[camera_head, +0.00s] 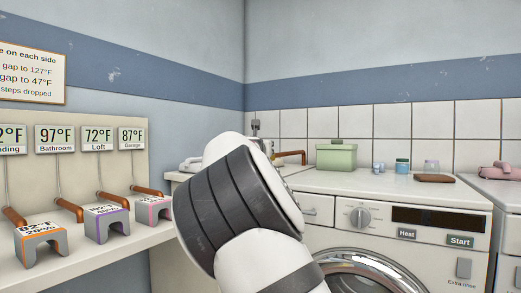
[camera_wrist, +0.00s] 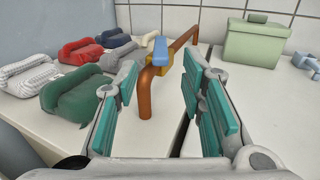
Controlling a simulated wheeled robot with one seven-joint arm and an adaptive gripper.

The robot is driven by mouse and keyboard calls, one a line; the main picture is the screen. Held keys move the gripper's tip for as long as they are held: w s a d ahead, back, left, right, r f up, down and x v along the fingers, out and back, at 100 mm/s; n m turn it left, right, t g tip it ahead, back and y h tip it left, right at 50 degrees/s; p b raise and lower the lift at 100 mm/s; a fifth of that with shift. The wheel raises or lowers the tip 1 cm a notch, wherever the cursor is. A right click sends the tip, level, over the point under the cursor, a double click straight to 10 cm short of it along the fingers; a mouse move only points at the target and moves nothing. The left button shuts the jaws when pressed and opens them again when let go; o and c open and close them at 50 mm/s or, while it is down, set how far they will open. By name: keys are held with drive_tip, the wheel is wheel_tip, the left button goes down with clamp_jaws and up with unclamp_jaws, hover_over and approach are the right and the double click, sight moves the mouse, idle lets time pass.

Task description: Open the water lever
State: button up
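A copper pipe (camera_wrist: 145,98) rises from the white top and bends away to the back right in the wrist view. On it sits a yellow valve body (camera_wrist: 158,70) with a blue lever (camera_wrist: 160,50). I cannot tell for sure how the lever lies relative to the pipe. My gripper (camera_wrist: 162,70) is open and empty, its teal-padded fingers either side of the pipe and lever in the picture. No contact shows. In the head view the pipe (camera_head: 291,155) shows past my arm, which hides most of the gripper and lever.
Several folded cloths, including a green one (camera_wrist: 78,95) and a red one (camera_wrist: 80,52), lie left of the pipe. A green box (camera_wrist: 253,42) stands to the right on the washer top. A gap runs between the surfaces. A tiled wall is behind.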

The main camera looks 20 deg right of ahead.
drive_tip(key=shift+v, duration=1.6)
drive_tip(key=shift+c, duration=0.6)
